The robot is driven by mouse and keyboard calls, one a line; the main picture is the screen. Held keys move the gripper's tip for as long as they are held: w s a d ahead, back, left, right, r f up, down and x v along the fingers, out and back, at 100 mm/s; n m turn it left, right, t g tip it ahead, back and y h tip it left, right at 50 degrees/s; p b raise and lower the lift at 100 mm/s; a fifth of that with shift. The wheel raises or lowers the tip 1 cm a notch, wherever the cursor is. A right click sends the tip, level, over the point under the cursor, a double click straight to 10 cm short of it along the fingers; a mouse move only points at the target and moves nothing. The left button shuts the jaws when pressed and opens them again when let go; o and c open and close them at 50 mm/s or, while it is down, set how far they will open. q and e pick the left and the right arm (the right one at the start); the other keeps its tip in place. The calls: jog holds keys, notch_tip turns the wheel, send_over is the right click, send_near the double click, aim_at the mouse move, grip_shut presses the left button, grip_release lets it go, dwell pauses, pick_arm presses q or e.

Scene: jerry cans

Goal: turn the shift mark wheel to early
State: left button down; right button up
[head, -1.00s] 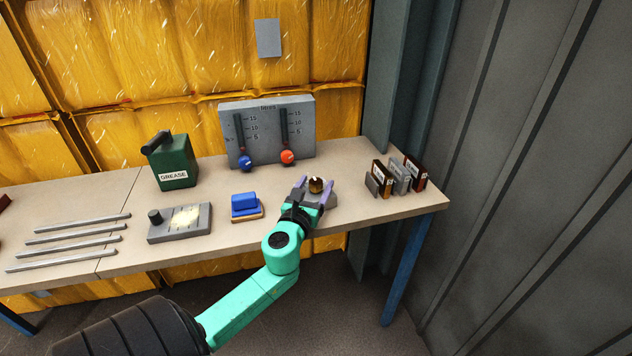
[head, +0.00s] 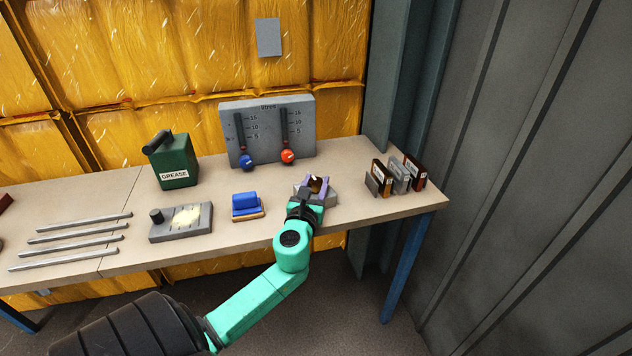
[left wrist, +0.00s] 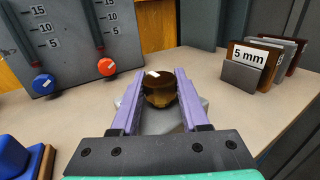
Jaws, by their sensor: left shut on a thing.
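The shift mark wheel is a brown, brassy knob (left wrist: 160,90) with a small white mark on its top, on a grey base (left wrist: 140,118). In the head view the knob (head: 316,184) is partly hidden by my fingers, and the base sits near the table's front edge. My left gripper (head: 315,186) has its purple fingers on both sides of the knob and is shut on it; the fingers also show in the left wrist view (left wrist: 158,95). The white mark is at the left of the knob's top in the wrist view. No lettering is readable on the base. My right gripper is not in view.
A grey panel (head: 268,112) with blue and red slider balls stands behind. A blue block (head: 246,204), a grey box with a knob (head: 183,222), a green grease can (head: 174,163) and metal rods (head: 72,240) lie left. Labelled plates (head: 400,175) stand right.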

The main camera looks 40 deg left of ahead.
pick_arm(q)
jog(key=n+g+y+p, duration=0.1)
jog(key=y, duration=0.1)
jog(key=n+g+y+p, duration=0.1)
jog(key=n, duration=0.1)
jog(key=shift+d+r+g+y, duration=0.1)
jog(key=shift+r+g+y, duration=0.05)
jog(key=shift+g+y, duration=0.2)
jog(key=shift+n+g+y, duration=1)
jog(key=shift+g+y, duration=0.15)
jog(key=n+g+y, duration=0.2)
jog(key=g, duration=0.1)
jog(key=shift+f+n+g+y, duration=0.2)
jog(key=shift+n+g+y, duration=0.4)
jog(key=shift+n+g, duration=1)
jog(key=shift+g, duration=0.5)
jog(key=shift+c, duration=2)
grip_release()
jog(key=b+v, duration=0.2)
jog(key=v, duration=1.2)
jog(key=shift+d, duration=0.2)
